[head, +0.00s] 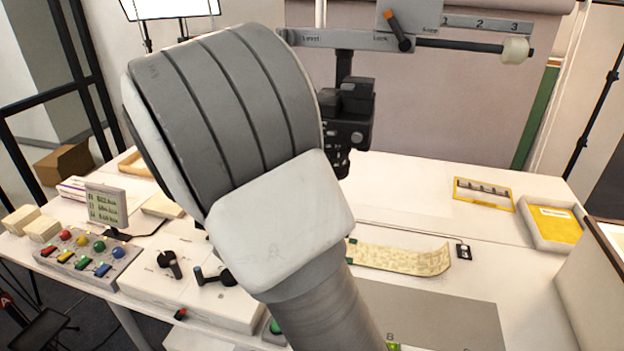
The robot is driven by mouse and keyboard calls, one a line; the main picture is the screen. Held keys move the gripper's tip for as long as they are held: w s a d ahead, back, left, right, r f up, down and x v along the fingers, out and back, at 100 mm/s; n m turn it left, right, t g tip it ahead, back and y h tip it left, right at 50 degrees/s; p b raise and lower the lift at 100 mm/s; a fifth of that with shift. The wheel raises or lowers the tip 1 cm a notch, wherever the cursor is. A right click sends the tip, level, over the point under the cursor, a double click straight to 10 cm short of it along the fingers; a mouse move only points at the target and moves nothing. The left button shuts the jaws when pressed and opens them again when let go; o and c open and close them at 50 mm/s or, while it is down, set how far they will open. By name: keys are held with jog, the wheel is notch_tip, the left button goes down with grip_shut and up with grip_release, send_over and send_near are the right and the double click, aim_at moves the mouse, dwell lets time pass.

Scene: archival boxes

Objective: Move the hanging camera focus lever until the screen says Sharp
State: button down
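The hanging camera (348,108) is a dark body on a grey overhead bracket (345,39), above the white table. A short black lever with an orange tip (397,28) sits on the bracket's grey plate. A black rod with a pale round knob (515,51) points right, below a scale marked 1, 2, 3. I cannot tell which of these is the focus lever. A small grey screen (107,205) stands at the left with lines of text too small to read. My arm fills the centre and hides part of the table; my gripper is out of view.
A panel of coloured buttons (88,254) and a white box with black levers (190,278) stand at the front left. A patterned strip (400,257) lies mid-table. A yellow-framed piece (484,194) and a tray with a yellow envelope (557,226) lie at the right.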

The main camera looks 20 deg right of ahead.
dwell(0.5)
jog(key=c, duration=0.8)
grip_release()
jog(key=shift+c, duration=0.2)
jog(key=b+v, duration=0.1)
jog(key=v, duration=1.6)
jog(key=shift+s, duration=0.25)
jog(key=shift+a, duration=0.1)
